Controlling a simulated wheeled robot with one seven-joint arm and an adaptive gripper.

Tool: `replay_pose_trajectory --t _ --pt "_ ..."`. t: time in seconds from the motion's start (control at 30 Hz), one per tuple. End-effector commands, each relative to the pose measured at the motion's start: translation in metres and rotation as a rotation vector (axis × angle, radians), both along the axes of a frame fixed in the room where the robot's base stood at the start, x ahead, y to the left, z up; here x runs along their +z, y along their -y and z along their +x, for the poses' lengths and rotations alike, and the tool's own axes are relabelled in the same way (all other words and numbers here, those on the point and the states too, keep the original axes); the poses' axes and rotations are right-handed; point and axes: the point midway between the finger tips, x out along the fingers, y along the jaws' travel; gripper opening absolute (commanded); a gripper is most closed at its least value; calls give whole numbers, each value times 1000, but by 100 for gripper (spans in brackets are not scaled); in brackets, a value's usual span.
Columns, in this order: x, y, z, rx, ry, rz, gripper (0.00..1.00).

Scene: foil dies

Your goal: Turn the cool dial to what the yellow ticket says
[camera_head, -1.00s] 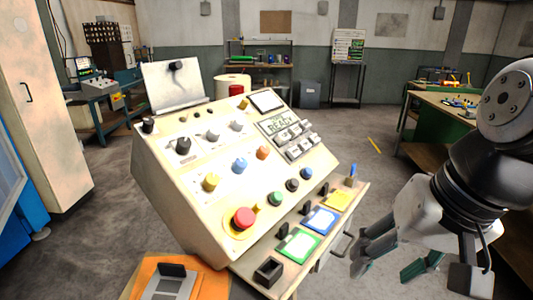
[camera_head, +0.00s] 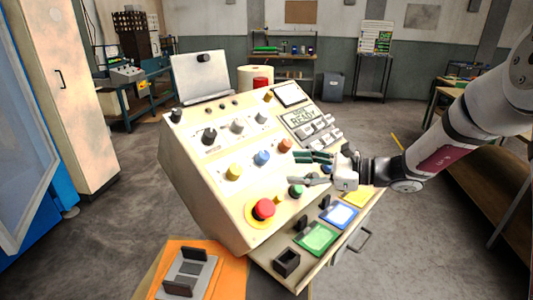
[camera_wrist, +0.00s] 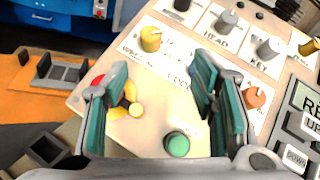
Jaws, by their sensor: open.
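The slanted control panel (camera_head: 215,195) carries a row of yellow, blue and orange dials. The blue dial (camera_head: 262,158) is probably the cool dial; in the wrist view its place is behind a finger, next to a partly covered label. The yellow ticket (camera_head: 360,197) lies on the ledge at the panel's lower right; its writing is too small to read. My gripper (camera_head: 297,168) is open and empty, over the panel to the right of the blue dial. In the wrist view its fingers (camera_wrist: 160,78) spread above bare panel.
The yellow dial (camera_wrist: 150,40) and orange dial (camera_wrist: 255,97) flank the blue one. A red mushroom button (camera_head: 264,208) and a green button (camera_wrist: 177,143) stand up below. Blue and green tickets (camera_head: 316,238) share the ledge.

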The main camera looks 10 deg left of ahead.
Motion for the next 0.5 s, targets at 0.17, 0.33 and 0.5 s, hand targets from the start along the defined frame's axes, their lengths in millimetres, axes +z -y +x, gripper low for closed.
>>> replay_pose_trajectory --t 0.17,0.33,0.5 --pt "-24 11 43 -133 -106 157 52" --pt "-33 16 59 -187 -143 217 52" --pt "-33 3 65 -188 -143 222 52"
